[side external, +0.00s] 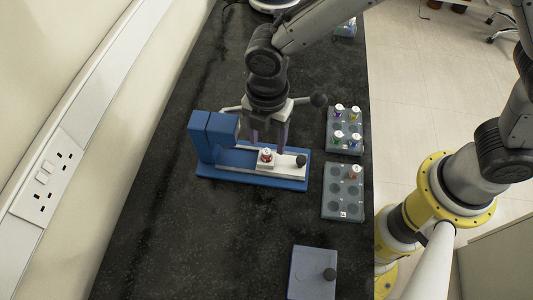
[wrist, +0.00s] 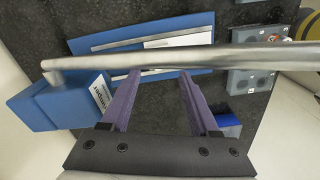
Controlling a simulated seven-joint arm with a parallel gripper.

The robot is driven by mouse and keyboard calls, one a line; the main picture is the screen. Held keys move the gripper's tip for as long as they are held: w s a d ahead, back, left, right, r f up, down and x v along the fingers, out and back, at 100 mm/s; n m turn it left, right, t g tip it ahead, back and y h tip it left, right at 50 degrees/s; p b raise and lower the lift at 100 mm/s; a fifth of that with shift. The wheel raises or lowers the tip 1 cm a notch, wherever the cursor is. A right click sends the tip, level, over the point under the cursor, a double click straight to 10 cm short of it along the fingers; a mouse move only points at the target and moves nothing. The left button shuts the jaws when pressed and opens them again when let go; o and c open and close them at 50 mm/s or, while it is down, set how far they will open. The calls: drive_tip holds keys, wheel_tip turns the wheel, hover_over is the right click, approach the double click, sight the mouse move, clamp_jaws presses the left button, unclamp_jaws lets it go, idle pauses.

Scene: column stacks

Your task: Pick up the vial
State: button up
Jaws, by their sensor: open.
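A vial (side external: 266,155) with a white and red top stands in the small white carriage of the blue device (side external: 222,171) on the dark bench. My gripper (side external: 268,146) is open, with its two purple fingers pointing down just behind the vial in the side view. I cannot tell whether the fingers stand around it or above it. In the wrist view my gripper (wrist: 159,76) is open with nothing seen between the fingers. A metal bar (wrist: 220,60) crosses that view over the device (wrist: 190,28), and no vial on the device is visible there.
The bench's left front is clear.

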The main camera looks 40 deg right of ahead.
sight(267, 151)
drive_tip(key=f, duration=0.5)
drive_tip(key=shift+w, duration=0.2)
drive_tip(key=shift+r, duration=0.1)
clamp_jaws()
